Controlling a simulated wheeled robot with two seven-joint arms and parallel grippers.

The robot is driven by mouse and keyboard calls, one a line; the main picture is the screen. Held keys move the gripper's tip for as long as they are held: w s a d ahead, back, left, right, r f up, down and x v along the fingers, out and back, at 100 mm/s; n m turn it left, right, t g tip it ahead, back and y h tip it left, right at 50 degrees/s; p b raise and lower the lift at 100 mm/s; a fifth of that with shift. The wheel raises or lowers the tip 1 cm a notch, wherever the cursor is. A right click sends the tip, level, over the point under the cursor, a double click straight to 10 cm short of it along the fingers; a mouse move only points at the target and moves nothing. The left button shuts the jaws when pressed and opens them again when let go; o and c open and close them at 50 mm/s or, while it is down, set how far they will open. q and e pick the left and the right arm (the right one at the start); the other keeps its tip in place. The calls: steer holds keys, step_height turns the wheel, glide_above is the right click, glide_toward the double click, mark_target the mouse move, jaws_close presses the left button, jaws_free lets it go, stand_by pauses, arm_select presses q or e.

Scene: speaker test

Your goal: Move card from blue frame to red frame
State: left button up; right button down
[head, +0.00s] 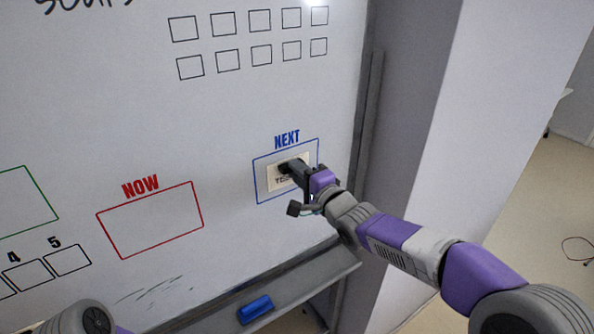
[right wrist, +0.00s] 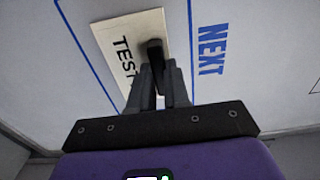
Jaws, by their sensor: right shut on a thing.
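The card (head: 273,181) is a cream rectangle with black "TEST" lettering, partly hidden by my right gripper. It is on the whiteboard inside the blue frame (head: 255,182) under the word NEXT. My right gripper (head: 291,168) is shut on the card. In the right wrist view, the fingers (right wrist: 157,78) close on a dark piece standing out from the card (right wrist: 118,45). The red frame (head: 150,221) under NOW is to the left and empty. My left gripper is not in view.
The whiteboard (head: 90,120) between the frames is clear. Below it a grey ledge (head: 315,278) holds a blue eraser (head: 255,310). A green frame (head: 45,200) and small numbered boxes (head: 67,260) are at the left. A pale pillar (head: 460,110) stands at the right.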

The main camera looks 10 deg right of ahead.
steer(key=shift+s+d, duration=0.1)
steer(key=shift+s, duration=0.05)
steer(key=shift+s+d, duration=0.25)
steer(key=shift+s, duration=0.4)
steer(key=shift+s, duration=0.1)
steer(key=shift+v, duration=2.4)
steer(key=shift+s, duration=0.1)
